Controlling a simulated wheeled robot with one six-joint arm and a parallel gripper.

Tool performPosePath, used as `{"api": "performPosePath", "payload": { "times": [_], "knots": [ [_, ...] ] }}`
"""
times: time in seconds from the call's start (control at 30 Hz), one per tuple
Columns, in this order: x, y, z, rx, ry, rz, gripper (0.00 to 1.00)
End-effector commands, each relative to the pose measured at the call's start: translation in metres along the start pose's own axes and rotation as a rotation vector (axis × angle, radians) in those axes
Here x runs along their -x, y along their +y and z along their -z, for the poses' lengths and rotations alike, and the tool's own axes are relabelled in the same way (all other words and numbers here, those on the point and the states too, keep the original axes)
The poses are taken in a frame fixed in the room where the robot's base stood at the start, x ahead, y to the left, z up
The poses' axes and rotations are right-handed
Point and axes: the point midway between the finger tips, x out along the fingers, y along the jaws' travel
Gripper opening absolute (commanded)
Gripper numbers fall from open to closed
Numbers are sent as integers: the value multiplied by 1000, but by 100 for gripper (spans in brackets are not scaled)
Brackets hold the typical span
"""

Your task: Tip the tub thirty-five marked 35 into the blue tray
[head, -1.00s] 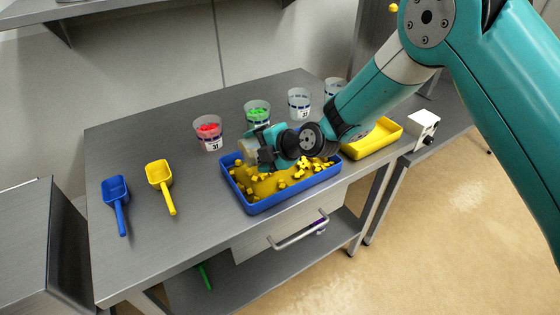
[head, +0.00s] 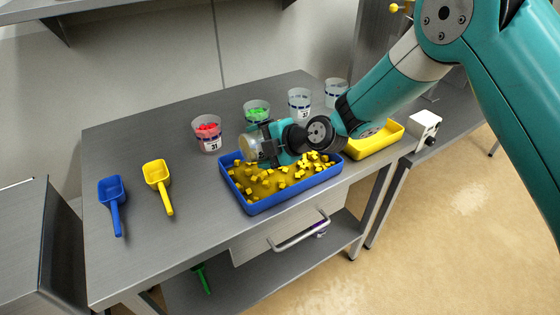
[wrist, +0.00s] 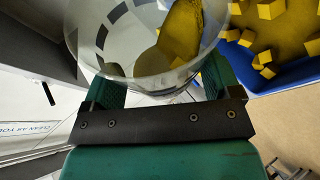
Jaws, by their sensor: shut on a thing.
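My gripper (head: 268,146) is shut on a clear tub (head: 249,148), tilted on its side above the left back part of the blue tray (head: 262,207). In the wrist view the tub (wrist: 140,75) sits between the two fingers, with some yellow-brown material (wrist: 183,30) still along its inner wall. Its number is not readable in either view. The blue tray holds yellow cubes (head: 284,181) and a yellow-brown layer spread over its floor; its wall also shows at right in the wrist view (wrist: 285,76).
Behind the tray stand a tub of red pieces marked 31 (head: 207,137), a tub of green pieces (head: 256,111) and two clear tubs (head: 299,104), (head: 335,92). A yellow tray (head: 376,142) is at right. Blue (head: 113,200) and yellow (head: 158,180) scoops lie at left.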

Motion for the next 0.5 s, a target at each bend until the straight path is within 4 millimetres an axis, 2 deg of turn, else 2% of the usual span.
{"api": "performPosePath", "payload": {
  "times": [0.5],
  "knots": [
    [2, 3, -2, -44, 32, -21, 51]
  ]
}}
